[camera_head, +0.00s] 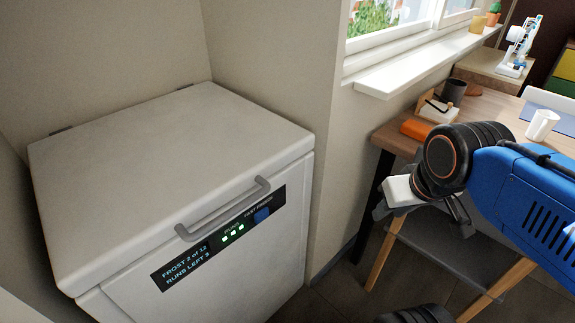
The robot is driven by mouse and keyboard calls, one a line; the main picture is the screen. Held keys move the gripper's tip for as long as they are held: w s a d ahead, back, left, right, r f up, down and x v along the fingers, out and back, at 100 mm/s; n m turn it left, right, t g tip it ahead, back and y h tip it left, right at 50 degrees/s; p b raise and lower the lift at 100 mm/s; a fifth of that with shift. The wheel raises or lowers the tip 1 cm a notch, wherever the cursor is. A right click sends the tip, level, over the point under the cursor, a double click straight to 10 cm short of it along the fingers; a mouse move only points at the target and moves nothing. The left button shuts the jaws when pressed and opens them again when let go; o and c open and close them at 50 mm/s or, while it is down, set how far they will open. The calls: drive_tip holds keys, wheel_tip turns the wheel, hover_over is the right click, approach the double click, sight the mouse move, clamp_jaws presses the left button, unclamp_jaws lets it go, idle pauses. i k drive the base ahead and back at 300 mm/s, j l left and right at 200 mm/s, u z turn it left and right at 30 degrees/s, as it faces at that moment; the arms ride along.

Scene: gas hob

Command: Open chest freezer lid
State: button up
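The white chest freezer (240,275) stands in a corner at the left. Its lid (170,155) lies flat and shut on the body, with dark hinges along the back wall. A grey bar handle (225,212) is at the lid's front edge. Below it is a dark panel (215,243) with lit green marks, a blue button and text reading "FROST 2 of 12" and "RUNS LEFT 3". My gripper (420,212) is to the right of the freezer, well apart from the handle. My wrist partly hides the fingers, so their opening is unclear.
A wooden table (485,110) at the right holds a dark cup (454,92), an orange item (417,130) and a white mug (542,125). A wall end and window sill (430,65) stand between freezer and table. A stool-like seat (450,255) is beneath my arm.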

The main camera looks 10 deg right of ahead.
sight(113, 189)
drive_tip(key=k+j+u, duration=0.1)
drive_tip(key=u, duration=0.25)
drive_tip(key=j+u, duration=0.15)
drive_tip(key=u, duration=0.2)
drive_tip(key=k+j, duration=0.05)
